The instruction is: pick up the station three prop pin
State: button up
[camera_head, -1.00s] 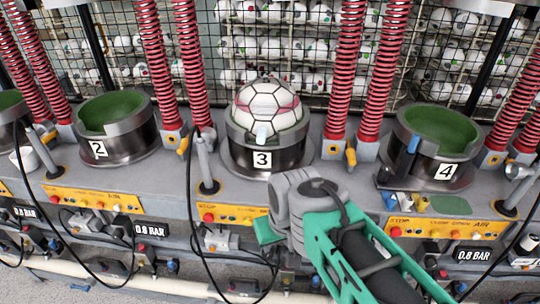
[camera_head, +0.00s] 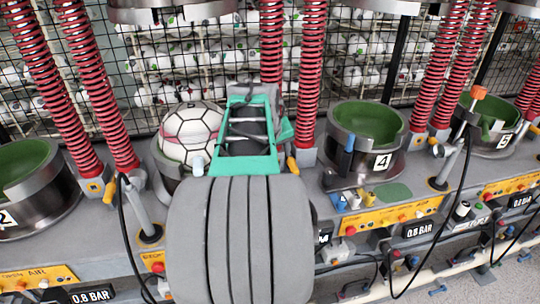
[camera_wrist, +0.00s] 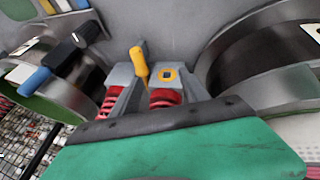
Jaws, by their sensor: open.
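Station three's cup (camera_head: 165,170) holds a white ball (camera_head: 192,130) with black lines and a pink band. Its number is hidden behind my arm. A pale blue peg (camera_head: 198,165) stands in front of the ball. A yellow-handled pin (camera_head: 293,166) sits in the grey block right of this cup, below the red springs. It also shows in the wrist view (camera_wrist: 139,62), upright and uncovered. I cannot tell which is the prop pin. My gripper (camera_wrist: 155,120) is open; its green edge fills the bottom of the wrist view, apart from the yellow pin. In the head view the arm hides most of it.
Station four's cup (camera_head: 367,140) stands to the right, with a blue-and-black handle (camera_head: 349,155) at its front. Red springs (camera_head: 312,75) rise behind the yellow pin. A black hose and grey post (camera_head: 145,215) stand left of my arm. Metal discs (camera_head: 172,8) hang above.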

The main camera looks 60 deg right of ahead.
aim_at(292, 163)
jog(key=shift+m+g, duration=0.3)
jog(key=shift+m, duration=0.1)
jog(key=d+f, duration=0.2)
jog(key=s+d+f+p, duration=0.1)
jog(key=d+f, duration=0.1)
jog(key=s+d+f, duration=0.1)
jog(key=d+f, duration=0.1)
jog(key=shift+d+f+p, duration=0.25)
jog(key=shift+f+p, duration=0.05)
jog(key=shift+h, duration=0.3)
grip_shut()
